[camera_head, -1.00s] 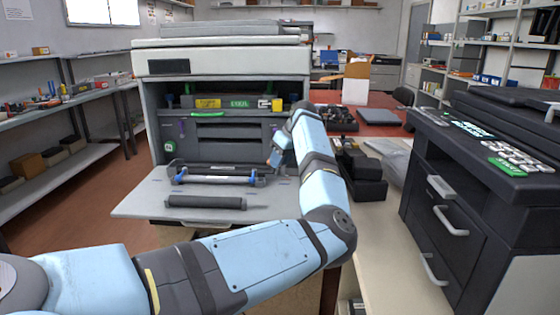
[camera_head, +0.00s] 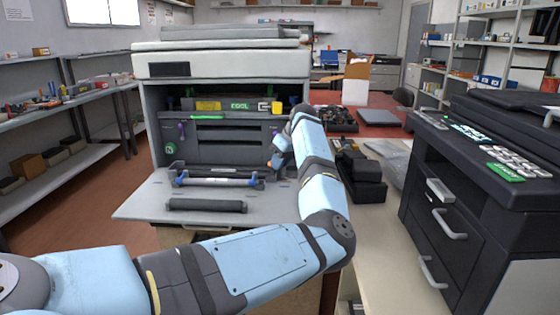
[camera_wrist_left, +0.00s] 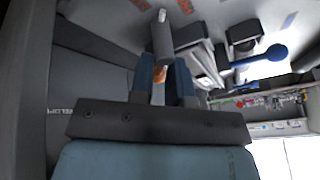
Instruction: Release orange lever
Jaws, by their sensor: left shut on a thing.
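The open printer (camera_head: 230,62) stands ahead with its front flap folded down. My left gripper (camera_head: 277,160) reaches into the lower right of its opening, and my forearm hides part of that side. In the left wrist view, the two blue fingers of my left gripper (camera_wrist_left: 165,82) are close together. A small orange piece, seemingly the orange lever (camera_wrist_left: 158,90), shows between them, mostly hidden by the fingers. A grey cylindrical part (camera_wrist_left: 162,38) is just beyond the fingertips. I cannot make out the orange lever in the head view. My right gripper is not in view.
A roller unit with blue ends (camera_head: 218,180) and a dark roller (camera_head: 207,205) lie on the lowered flap (camera_head: 145,203). Black boxes (camera_head: 362,180) sit right of my forearm. A dark printer (camera_head: 470,190) stands at the right.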

